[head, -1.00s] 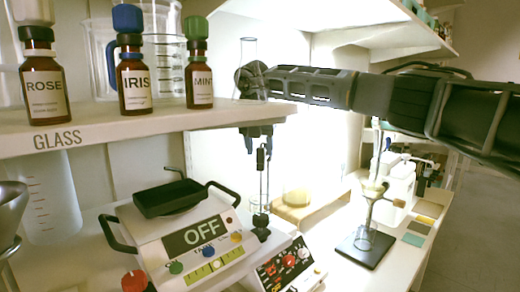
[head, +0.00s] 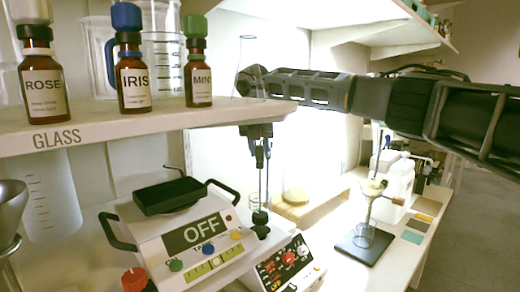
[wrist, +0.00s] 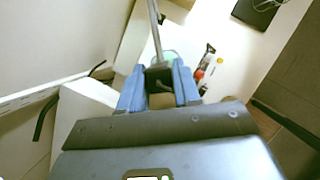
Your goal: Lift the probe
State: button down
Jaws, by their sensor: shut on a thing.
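The probe (head: 260,180) is a thin dark upright rod with a dark block at its top. The shelf and bottles hide part of my wrist.
The shelf (head: 100,133) with ROSE, IRIS and MINT bottles is close at left. The OFF scale (head: 195,235) and a knobbed control box (head: 286,262) stand in front. A stand with a flask (head: 370,215) is at right.

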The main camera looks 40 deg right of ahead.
notch_tip(320, 180, up, 10)
jog(key=p, duration=0.2)
jog(key=shift+p, duration=0.35)
jog(key=shift+r, duration=0.1)
jog(key=c, duration=1)
grip_release()
jog(key=shift+o, duration=0.6)
jog(key=shift+f, duration=0.2)
